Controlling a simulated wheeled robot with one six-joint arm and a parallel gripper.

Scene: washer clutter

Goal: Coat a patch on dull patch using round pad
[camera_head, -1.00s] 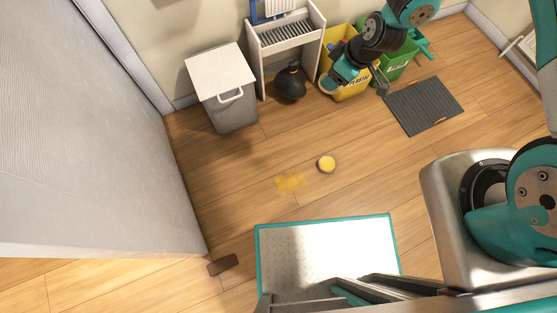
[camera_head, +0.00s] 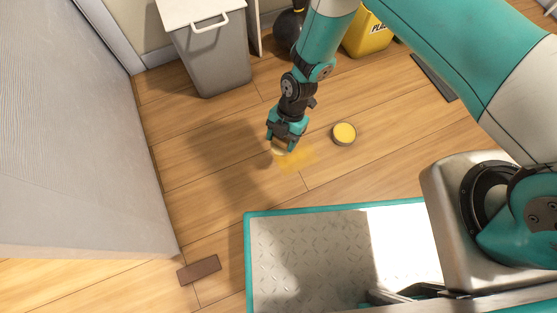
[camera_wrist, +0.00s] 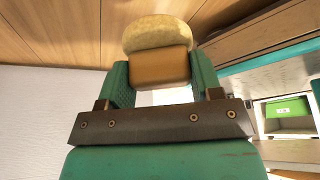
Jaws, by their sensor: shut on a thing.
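The gripper is shut on the round pad, which shows in the wrist view (camera_wrist: 160,33) as a pale cream disc on an orange-brown grip (camera_wrist: 158,66) between the fingers. In the head view the pad is mostly hidden, and I cannot tell whether it touches the floor. A round tin (camera_head: 344,132) with yellow contents stands right of the patch.
A grey bin (camera_head: 210,62) with a white lid stands at the back. A black bag (camera_head: 288,27) and yellow container (camera_head: 366,36) are beyond my arm. A brown block (camera_head: 199,270) lies at lower left, near the grey panel (camera_head: 75,150).

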